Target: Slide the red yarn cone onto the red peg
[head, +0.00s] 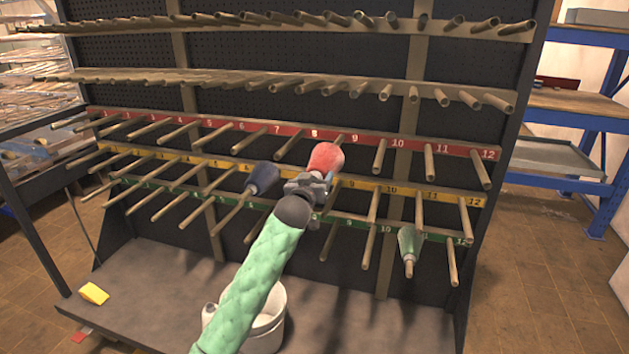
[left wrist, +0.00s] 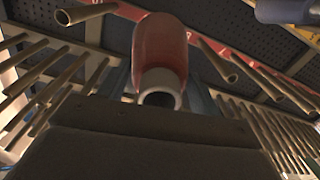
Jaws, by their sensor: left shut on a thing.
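The red yarn cone (head: 325,158) is held in front of the red-strip row, near labels 8 and 9. My left gripper (head: 308,184) is shut on its lower, narrow end. In the left wrist view, the cone (left wrist: 160,48) stands between the fingers, its pale tube end with a dark hole facing the camera. The red strip (head: 270,129) carries a row of bare pegs. One red-row peg (head: 339,139) shows just above the cone and runs behind it. I cannot tell whether the cone is around that peg or only in front of it. My right gripper is not in view.
A navy cone (head: 263,177) sits on a peg left of my gripper. A green cone (head: 410,243) is on a lower right peg. Pegs stick out closely all around. A white bucket (head: 270,325) and a yellow block (head: 94,293) stand on the base shelf.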

